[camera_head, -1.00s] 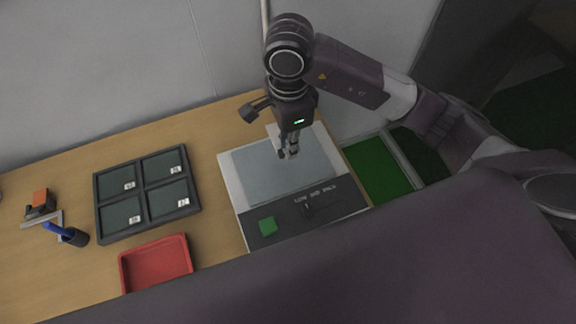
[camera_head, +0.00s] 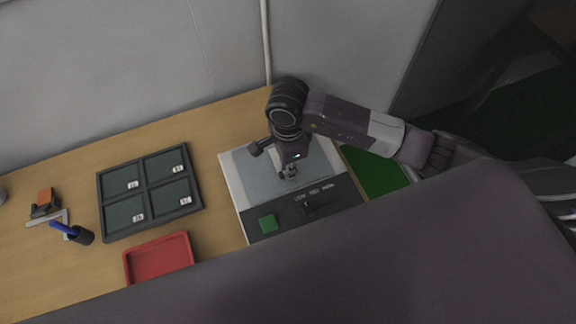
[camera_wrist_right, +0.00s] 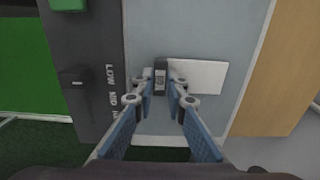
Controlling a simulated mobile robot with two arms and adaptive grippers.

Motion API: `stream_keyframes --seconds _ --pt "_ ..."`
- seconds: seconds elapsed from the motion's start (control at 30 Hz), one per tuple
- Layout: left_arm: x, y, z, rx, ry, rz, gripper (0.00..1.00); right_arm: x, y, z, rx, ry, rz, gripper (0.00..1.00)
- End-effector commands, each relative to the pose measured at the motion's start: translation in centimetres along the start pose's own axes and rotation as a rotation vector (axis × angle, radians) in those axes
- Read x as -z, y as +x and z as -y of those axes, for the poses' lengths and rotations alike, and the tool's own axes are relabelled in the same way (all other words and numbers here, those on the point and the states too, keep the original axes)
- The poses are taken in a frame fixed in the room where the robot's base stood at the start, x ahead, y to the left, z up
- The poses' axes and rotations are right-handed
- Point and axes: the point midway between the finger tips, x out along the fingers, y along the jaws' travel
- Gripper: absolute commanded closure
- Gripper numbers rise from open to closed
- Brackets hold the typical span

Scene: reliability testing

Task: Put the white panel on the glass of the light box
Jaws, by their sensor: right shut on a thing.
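The light box (camera_head: 236,198) stands on the wooden table with its grey-blue glass (camera_head: 250,176) on top. My right gripper (camera_head: 289,174) is over the front part of the glass, pointing down. In the right wrist view, the white panel (camera_wrist_right: 200,77) is a small white rectangle with a dark grip block (camera_wrist_right: 160,77) at one end. The right gripper (camera_wrist_right: 162,98) is shut on that block. The panel appears over the glass (camera_wrist_right: 205,30); I cannot tell whether it touches it. In the head view the arm hides the panel. My left gripper is not in view.
The light box's dark control strip (camera_head: 330,202) has a green button (camera_head: 268,223) and a slider. A green surface (camera_head: 375,172) lies right of the box.

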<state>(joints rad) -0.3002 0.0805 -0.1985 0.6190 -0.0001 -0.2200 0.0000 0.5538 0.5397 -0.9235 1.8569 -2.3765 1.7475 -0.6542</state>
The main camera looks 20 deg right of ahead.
Motion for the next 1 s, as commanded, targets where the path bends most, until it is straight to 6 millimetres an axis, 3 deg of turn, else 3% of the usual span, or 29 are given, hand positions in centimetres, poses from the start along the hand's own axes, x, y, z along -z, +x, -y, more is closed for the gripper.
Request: stream_keyframes --seconds 0.1,0.13,0.27,0.67,1.0 --pt "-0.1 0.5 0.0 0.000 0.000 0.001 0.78 0.0 0.4 0.0 0.000 -0.001 0.000 1.00" --pt "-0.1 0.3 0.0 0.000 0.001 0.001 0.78 0.0 0.2 0.0 0.000 0.000 0.000 0.84" --pt "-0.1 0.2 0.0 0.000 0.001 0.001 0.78 0.0 0.2 0.0 0.000 0.000 0.000 0.70" --pt "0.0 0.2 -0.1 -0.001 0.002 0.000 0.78 0.0 -0.4 0.1 0.003 0.000 0.001 0.70" --pt "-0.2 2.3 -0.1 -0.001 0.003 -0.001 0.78 0.0 -7.2 0.2 0.008 -0.003 0.000 0.70"
